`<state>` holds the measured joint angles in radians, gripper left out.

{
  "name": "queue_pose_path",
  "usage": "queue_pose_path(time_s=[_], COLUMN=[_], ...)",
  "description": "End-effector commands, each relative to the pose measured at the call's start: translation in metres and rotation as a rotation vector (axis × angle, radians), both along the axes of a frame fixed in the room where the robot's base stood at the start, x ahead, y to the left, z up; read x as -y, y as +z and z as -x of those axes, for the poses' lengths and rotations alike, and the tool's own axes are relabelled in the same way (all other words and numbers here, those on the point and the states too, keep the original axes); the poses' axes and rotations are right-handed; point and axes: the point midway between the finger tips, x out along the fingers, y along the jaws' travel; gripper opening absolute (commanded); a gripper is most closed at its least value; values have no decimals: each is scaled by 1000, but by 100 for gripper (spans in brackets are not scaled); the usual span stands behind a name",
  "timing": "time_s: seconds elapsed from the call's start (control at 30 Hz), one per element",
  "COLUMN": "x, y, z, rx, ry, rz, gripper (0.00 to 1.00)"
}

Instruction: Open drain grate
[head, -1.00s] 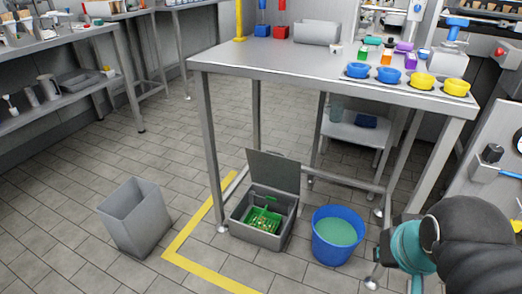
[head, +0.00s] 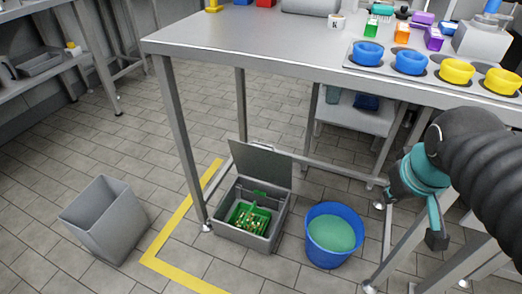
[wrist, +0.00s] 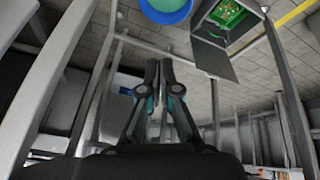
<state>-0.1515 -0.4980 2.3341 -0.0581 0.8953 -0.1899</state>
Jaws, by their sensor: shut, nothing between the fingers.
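A grey box (head: 275,232) stands on the tiled floor under the front of the steel table. Its flat grey lid (head: 262,165) stands raised at the back, leaving the top open. A green basket (head: 248,217) with yellowish bits sits inside. I cannot tell which part is the drain grate. In the wrist view the lid (wrist: 213,57) and green basket (wrist: 228,13) show at the top right. My gripper (head: 437,239) is at the right, beyond the blue bucket and apart from the box. In the wrist view my gripper (wrist: 160,66) is shut and empty.
A blue bucket (head: 310,243) of green liquid stands right of the box. A grey bin (head: 105,218) and yellow floor line (head: 160,237) lie to the left. The steel table (head: 250,50) and its legs surround the area; bowls line its right edge.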

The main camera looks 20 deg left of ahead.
Motion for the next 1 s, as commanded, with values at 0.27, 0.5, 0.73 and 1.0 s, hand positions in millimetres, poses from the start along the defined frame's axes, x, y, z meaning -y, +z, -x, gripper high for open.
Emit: queue_pose_path(time_s=[0.27,0.5,0.73,1.0], x=[-70,-148,-217,-300], y=[-45,-97,-135,-169], z=[-78,-130,-172,-221], rx=[-77,-125,-113,-55], ry=[387,720,1132,1770], rz=[163,298,476,787], gripper=[0,0,0,0])
